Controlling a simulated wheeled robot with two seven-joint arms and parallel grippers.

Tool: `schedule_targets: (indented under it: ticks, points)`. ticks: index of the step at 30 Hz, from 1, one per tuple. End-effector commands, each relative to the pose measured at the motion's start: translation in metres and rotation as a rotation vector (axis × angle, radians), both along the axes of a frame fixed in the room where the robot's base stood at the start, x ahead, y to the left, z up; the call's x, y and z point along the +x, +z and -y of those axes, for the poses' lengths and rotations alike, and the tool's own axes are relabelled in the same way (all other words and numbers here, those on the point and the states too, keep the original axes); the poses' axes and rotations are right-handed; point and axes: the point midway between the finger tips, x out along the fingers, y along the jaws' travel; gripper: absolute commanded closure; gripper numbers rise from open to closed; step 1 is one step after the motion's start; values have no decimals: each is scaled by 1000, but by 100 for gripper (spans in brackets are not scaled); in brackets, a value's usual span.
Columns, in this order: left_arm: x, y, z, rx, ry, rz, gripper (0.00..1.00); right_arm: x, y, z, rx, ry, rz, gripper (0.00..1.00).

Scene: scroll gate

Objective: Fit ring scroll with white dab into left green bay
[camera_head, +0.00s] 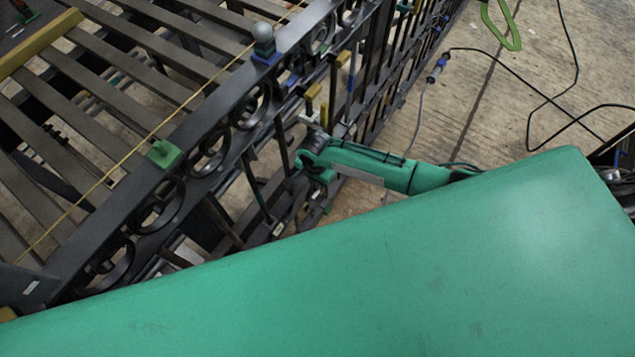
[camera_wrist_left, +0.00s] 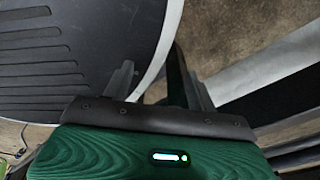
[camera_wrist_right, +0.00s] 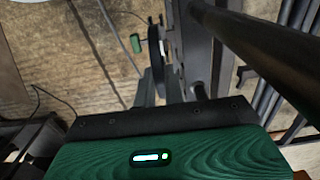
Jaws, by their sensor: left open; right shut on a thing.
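The black gate (camera_head: 225,95) runs diagonally through the head view, with ring scrolls (camera_head: 210,150) along its upper band. A green block (camera_head: 164,153) sits on its top rail, towards the left. My right gripper (camera_head: 312,150) is beside the gate's upright bars, right of the green block. In the right wrist view its fingers (camera_wrist_right: 160,92) are shut on a dark ring scroll (camera_wrist_right: 154,50), seen nearly edge-on. A pale spot shows near its edge; I cannot tell if it is the white dab. My left gripper (camera_wrist_left: 165,85) is open and empty in the left wrist view.
A blue marker with a grey knob (camera_head: 265,48) stands on the rail further back. A yellow string (camera_head: 130,160) runs past the green block. Slats (camera_head: 100,85) lie behind the gate. Cables (camera_head: 530,100) cross the open floor at right. Gate bars (camera_wrist_right: 270,50) are close beside my right gripper.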

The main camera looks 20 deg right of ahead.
Motion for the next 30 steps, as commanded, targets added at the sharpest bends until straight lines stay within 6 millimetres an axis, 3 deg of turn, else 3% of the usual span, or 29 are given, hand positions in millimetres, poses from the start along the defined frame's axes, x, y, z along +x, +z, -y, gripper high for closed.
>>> schedule_targets:
  ticks: [5,15,30]
  points:
    - [0,-2,-2,3,-2,-4,42,-1,-12,-1,1,0,-1,100]
    - [18,-3,-3,5,-2,13,42,-1,-31,0,0,0,-1,100]
    - [24,-3,4,-3,1,20,42,-1,-38,0,0,0,0,100]
